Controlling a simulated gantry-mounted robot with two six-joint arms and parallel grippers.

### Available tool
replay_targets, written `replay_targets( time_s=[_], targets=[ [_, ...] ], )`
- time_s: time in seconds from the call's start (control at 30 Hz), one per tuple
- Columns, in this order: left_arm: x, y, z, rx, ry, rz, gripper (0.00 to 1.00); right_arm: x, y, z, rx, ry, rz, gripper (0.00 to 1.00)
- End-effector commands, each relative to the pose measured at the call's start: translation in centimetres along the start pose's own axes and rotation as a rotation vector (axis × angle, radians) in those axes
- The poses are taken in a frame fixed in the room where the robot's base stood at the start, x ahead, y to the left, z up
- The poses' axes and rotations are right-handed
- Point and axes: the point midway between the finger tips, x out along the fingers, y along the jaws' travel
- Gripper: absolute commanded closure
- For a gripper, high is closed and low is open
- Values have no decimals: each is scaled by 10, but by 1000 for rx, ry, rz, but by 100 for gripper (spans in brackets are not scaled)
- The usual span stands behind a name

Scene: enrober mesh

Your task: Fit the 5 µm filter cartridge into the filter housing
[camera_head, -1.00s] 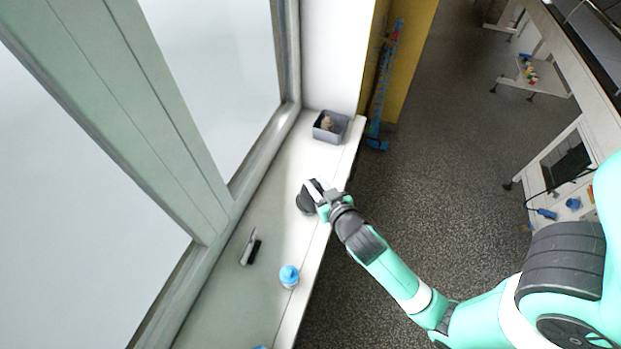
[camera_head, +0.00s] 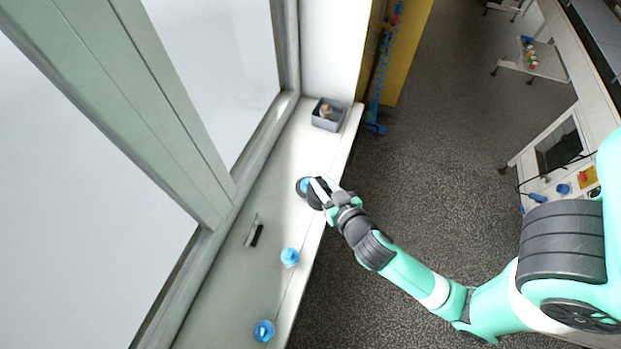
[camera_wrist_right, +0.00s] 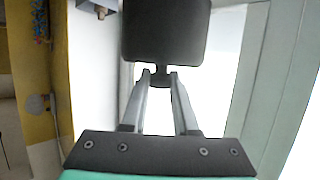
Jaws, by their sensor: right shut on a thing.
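My right gripper (camera_wrist_right: 160,80) is shut on the narrow stem of a dark grey piece (camera_wrist_right: 165,30), which looks like a lid with a knob. In the head view the dark piece (camera_head: 316,195) is just right of a dark round thing with a blue middle (camera_head: 303,186) on the sill, perhaps the filter housing. Whether they touch is unclear. A white and blue upright piece (camera_head: 290,257) stands nearer on the sill, and a round blue piece (camera_head: 263,331) is nearest. Which of these is the 5 µm cartridge is not readable. My left gripper is out of view.
The white sill (camera_head: 285,215) runs along a window on the left, with a drop to the floor at right. A grey bin (camera_head: 327,125) with a beige thing inside stands at the far end. A small black and white item (camera_head: 254,235) lies near the window.

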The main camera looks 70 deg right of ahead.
Motion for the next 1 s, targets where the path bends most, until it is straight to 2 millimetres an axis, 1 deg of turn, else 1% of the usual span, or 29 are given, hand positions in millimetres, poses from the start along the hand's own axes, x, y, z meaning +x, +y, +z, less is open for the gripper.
replay_targets(
  time_s=[0.03, 0.23, 0.3, 0.4, 0.5, 0.67, 0.73, 0.77, 0.8, 0.9, 1.0],
  targets=[
    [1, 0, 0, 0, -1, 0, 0, 16, 4, 0, 4, 0, 9, 100],
    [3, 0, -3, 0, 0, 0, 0, 78, 12, 4, 4, 1, 7, 100],
    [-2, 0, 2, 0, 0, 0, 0, 98, 12, 20, 1, -2, 5, 100],
    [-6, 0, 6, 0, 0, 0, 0, 119, 14, 32, 1, 0, 3, 100],
    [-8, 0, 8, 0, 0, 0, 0, 131, 15, 39, 1, 2, 1, 100],
    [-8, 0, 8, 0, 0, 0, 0, 135, 15, 41, 0, 2, 1, 100],
    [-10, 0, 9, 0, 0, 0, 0, 141, 16, 45, 0, 2, 1, 100],
    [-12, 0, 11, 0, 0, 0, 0, 145, 16, 49, -1, 0, 2, 100],
    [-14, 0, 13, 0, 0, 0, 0, 147, 16, 58, -1, -1, 1, 100],
    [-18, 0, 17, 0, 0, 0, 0, 152, 16, 72, 0, -1, 0, 100],
    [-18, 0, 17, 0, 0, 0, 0, 152, 16, 74, 1, 1, 0, 100]
  ],
)
